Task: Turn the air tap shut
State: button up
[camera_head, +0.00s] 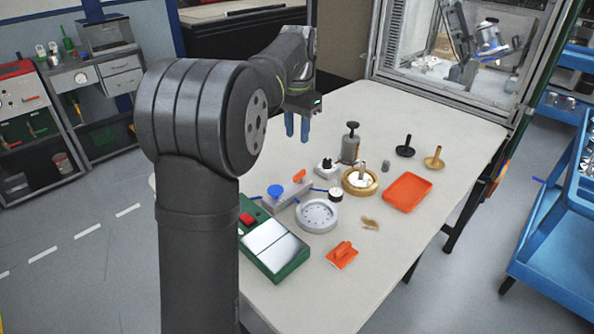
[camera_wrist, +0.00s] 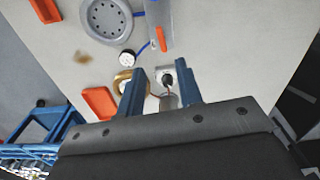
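The air tap appears to be the small orange lever (camera_head: 299,176) on a grey block (camera_head: 285,197) with blue tubing, near the middle of the table. In the wrist view the orange lever (camera_wrist: 161,40) lies roughly along the length of the grey block (camera_wrist: 159,18). My gripper (camera_head: 297,128) is raised above the table, behind the tap in the head view. In the wrist view its two blue fingers (camera_wrist: 158,76) are apart with nothing held between them. The lever lies beyond the fingertips, untouched.
A blue knob (camera_head: 275,190) sits on the same block. Close by are a small black-and-white gauge (camera_head: 335,194), a grey round housing (camera_head: 317,215), a brass ring (camera_head: 360,181), a white block with a black knob (camera_head: 326,168) and a tall grey plunger (camera_head: 351,143). An orange tray (camera_head: 407,192) stands right.

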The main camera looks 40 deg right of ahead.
aim_at(297, 175)
notch_tip(297, 175, down, 13)
jog(key=shift+f, duration=0.1)
dwell(0.3)
